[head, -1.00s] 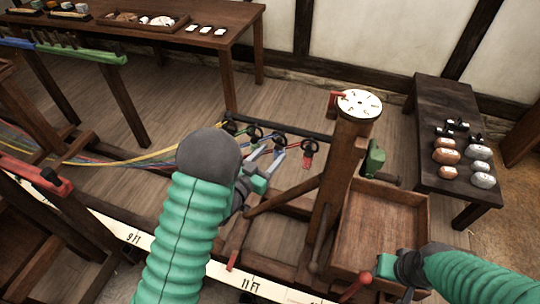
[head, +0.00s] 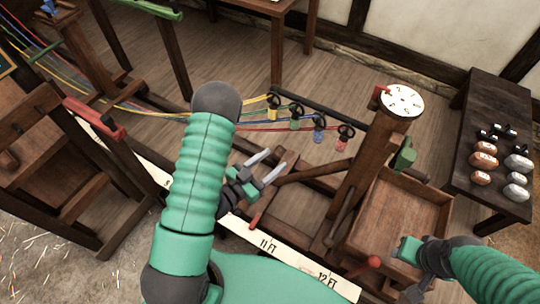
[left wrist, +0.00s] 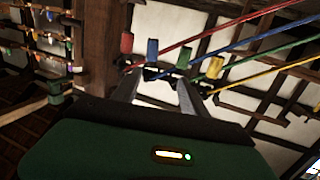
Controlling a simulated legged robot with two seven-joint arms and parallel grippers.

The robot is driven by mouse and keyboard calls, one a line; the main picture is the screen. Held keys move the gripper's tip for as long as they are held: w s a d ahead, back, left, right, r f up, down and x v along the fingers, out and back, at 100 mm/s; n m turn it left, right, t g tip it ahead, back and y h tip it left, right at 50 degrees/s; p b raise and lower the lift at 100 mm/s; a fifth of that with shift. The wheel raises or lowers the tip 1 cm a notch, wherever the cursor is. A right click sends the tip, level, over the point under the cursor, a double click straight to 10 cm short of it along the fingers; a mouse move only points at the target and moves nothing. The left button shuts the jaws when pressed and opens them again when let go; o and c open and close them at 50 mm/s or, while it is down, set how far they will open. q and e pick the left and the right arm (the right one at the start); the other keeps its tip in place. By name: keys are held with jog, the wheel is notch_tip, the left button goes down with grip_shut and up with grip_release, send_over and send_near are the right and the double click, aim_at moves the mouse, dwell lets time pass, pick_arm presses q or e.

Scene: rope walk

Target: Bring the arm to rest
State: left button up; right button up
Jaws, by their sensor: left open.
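My left gripper (head: 272,168) is open, with nothing between its fingers. It is left of the post and nearer me than the row of hooks. The hooks carry yellow (head: 272,113), green (head: 295,123), blue (head: 319,134) and red (head: 342,144) pieces, with coloured strands running left. In the left wrist view, the open fingers (left wrist: 156,95) point towards the same red (left wrist: 126,42), blue (left wrist: 152,49), green (left wrist: 183,57) and yellow (left wrist: 215,67) pieces. My right gripper (head: 412,290) is low right by the wooden tray; its jaws are too unclear to judge.
A wooden post with a numbered white dial (head: 402,101) stands right of the hooks. An open wooden tray (head: 440,212) is beside it. A dark bench (head: 462,185) holds several weights. A measuring strip (head: 290,252) crosses in front. Wooden frames with strands stand left.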

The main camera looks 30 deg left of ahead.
pick_arm(q)
jog(key=w+a+f+g+y, duration=0.1)
jog(key=w+f+g+y, duration=0.25)
jog(key=g, duration=0.25)
jog(key=s+d+r+n+g, duration=0.1)
jog(key=s+d+r+g, duration=0.1)
jog(key=s, duration=0.4)
jog(key=s+d+r+n+g+y, duration=0.1)
jog(key=s+d+r+n+g, duration=0.1)
jog(key=s+r+g, duration=0.2)
jog(key=s+g, duration=0.1)
jog(key=s, duration=0.1)
jog(key=shift+s+r+g, duration=0.3)
jog(key=shift+s+g, duration=0.05)
jog(key=shift+g, duration=0.05)
jog(key=shift+a, duration=0.1)
